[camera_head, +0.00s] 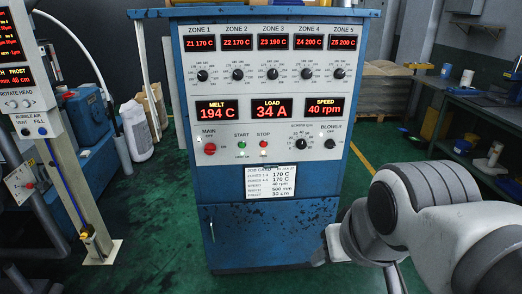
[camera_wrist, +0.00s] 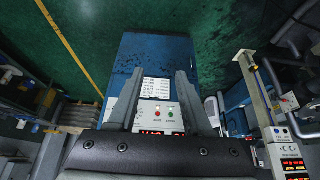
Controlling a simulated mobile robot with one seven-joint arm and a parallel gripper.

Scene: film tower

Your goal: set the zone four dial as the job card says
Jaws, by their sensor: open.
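The zone four dial (camera_head: 306,74) is a small black knob on the grey panel, under the red display (camera_head: 308,42) reading Z4 200 C. Its pointer is too small to read. The job card (camera_head: 270,182) is a white sheet low on the blue cabinet; its upper two lines appear to read 170 C, with zone labels too small to be sure. The card also shows upside down in the wrist view (camera_wrist: 156,88). My gripper (camera_wrist: 157,78) is open and empty, its two fingers spread in front of the cabinet. The dial is not visible in the wrist view.
Similar dials for the other zones flank it, zone 5 (camera_head: 339,74) closely on the right. Below are a red main switch (camera_head: 210,148), start and stop buttons, and a screw speed knob (camera_head: 301,143). A workbench (camera_head: 477,135) stands right.

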